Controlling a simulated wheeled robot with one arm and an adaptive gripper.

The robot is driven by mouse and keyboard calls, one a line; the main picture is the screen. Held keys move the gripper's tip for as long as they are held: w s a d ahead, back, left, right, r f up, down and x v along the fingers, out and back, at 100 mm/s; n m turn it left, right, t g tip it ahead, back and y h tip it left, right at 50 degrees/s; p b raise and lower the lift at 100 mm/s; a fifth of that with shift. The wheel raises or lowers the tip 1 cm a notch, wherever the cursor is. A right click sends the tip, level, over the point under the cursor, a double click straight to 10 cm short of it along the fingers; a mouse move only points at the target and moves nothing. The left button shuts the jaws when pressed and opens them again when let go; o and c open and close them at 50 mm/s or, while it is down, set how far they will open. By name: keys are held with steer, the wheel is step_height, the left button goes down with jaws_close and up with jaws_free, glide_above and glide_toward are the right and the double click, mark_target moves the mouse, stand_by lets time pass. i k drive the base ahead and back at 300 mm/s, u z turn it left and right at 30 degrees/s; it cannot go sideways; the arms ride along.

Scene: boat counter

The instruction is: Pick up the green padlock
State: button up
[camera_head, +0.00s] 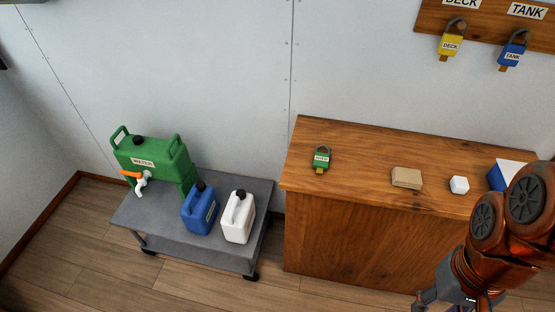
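The green padlock (321,159) lies on the left part of the wooden counter (345,140). It has a grey shackle at its top, a white label and a brass-coloured piece at its lower end. My gripper (424,300) shows only in part at the bottom edge, below and right of the padlock and well apart from it. Its fingertips are cut off or too small to read, so I cannot tell whether it is open.
A tan block (406,178), a white block (459,184) and a blue-and-white object (508,174) sit right of the padlock. Yellow (451,44) and blue (512,55) padlocks hang on a wall board. A grey cart (262,192) with jugs stands left. Counter around the padlock is clear.

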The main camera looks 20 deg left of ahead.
mark_target(321, 161)
steer(key=u, duration=0.9)
steer(key=i, duration=0.3)
steer(key=z, duration=0.2)
steer(key=k, duration=0.5)
steer(key=u, duration=2.35)
steer(key=i, duration=1.4)
steer(key=z, duration=2.2)
